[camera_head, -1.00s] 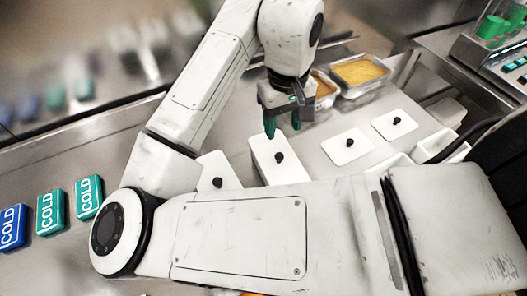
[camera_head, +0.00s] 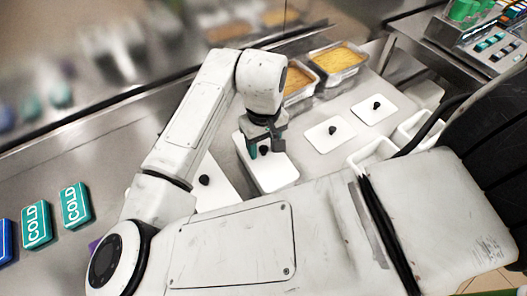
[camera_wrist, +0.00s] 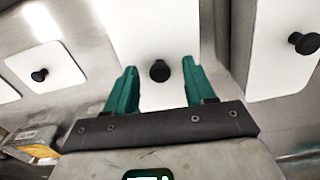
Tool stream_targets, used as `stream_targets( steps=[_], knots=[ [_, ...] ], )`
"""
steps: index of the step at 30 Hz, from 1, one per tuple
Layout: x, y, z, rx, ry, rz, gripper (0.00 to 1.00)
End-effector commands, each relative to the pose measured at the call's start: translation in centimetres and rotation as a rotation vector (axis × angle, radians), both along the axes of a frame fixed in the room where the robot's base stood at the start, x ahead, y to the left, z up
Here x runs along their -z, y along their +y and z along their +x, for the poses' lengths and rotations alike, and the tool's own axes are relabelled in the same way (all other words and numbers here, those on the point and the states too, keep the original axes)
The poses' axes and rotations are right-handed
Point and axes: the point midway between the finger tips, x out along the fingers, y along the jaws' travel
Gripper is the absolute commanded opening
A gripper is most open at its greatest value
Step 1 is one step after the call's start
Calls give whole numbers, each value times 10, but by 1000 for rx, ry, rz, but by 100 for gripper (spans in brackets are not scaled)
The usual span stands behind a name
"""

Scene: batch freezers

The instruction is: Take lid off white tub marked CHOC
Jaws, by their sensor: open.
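A white tub with a white lid (camera_head: 276,177) stands on the steel counter beneath my gripper. The lid has a black knob (camera_head: 264,150); no CHOC marking is readable in these views. My gripper (camera_head: 262,146) has green fingers and is open, low over this lid. In the wrist view the knob (camera_wrist: 160,71) shows between the two spread green fingertips (camera_wrist: 160,66), apart from both. The same white lid (camera_wrist: 150,25) fills the middle behind them. Whether the fingertips reach down to knob height I cannot tell.
Other white lids with black knobs lie nearby: one at left (camera_head: 213,185), two at right (camera_head: 329,134) and (camera_head: 374,109). Food pans (camera_head: 338,60) stand behind. Open white tubs (camera_head: 372,153) are at right. Teal COLD blocks (camera_head: 76,205) sit far left.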

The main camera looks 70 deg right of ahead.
Motion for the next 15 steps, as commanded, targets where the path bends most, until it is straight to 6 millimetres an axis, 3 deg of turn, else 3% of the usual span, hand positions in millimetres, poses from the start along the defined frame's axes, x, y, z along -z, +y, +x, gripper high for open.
stream_targets(
  steps=[3, 15],
  knots=[
    [0, 0, 0, 0, 0, 0, 54],
    [-1, 0, 0, 0, 0, 0, 16]
  ],
)
